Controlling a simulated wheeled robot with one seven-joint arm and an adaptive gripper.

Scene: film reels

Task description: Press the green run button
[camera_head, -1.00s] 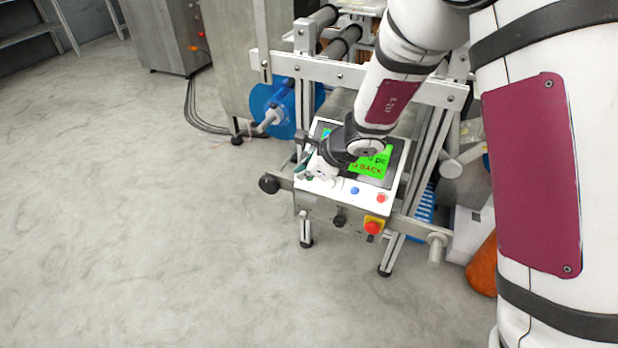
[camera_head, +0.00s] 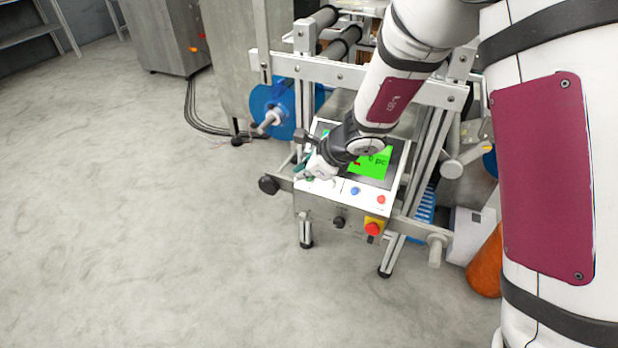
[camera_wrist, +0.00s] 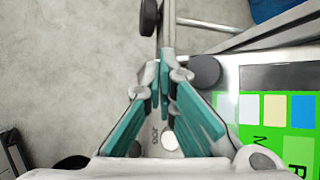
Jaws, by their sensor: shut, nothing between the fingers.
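The machine's control panel (camera_head: 325,187) is light grey, with a bright green screen (camera_head: 370,163) at its right. My gripper (camera_head: 302,175) is low at the panel's left side, just left of the screen. In the wrist view its teal fingers (camera_wrist: 165,85) meet at the tips and hold nothing. A small round pale disc (camera_wrist: 170,140) on the panel shows between the fingers. I see no green button; my gripper covers part of the panel's left side. I cannot tell whether the fingertips touch the panel.
A blue button (camera_head: 355,190) and a red button (camera_head: 381,199) sit along the panel's front edge. A red emergency stop (camera_head: 373,228) on yellow is on the front face. A frame rail and black knob (camera_head: 268,184) stick out left. A blue reel (camera_head: 272,108) is behind.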

